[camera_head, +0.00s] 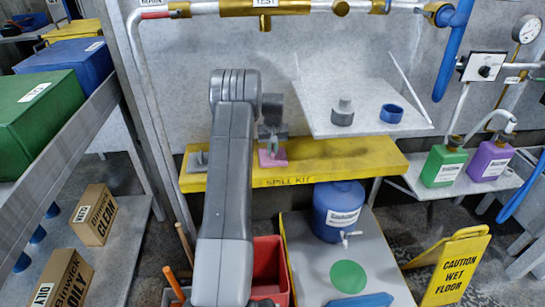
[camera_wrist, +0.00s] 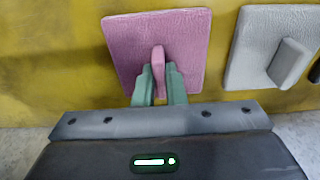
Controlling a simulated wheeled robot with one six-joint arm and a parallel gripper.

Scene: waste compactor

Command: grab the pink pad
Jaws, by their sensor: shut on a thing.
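The pink pad (camera_wrist: 192,40) is a flat square with a raised pink tab in its middle, on the yellow spill kit shelf. In the wrist view, my gripper (camera_wrist: 160,85) has its two green fingers on either side of the tab, shut on it. In the head view, the pink pad (camera_head: 273,160) shows under my gripper (camera_head: 271,150), near the middle of the shelf. The pad appears to rest on or just at the shelf; I cannot tell if there is a gap under it.
A grey pad (camera_wrist: 258,48) with a similar tab lies right of the pink one in the wrist view. The yellow shelf (camera_head: 350,160) is clear to the right in the head view. Above it, a white shelf (camera_head: 360,95) holds a grey fitting (camera_head: 342,114) and a blue ring (camera_head: 391,114).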

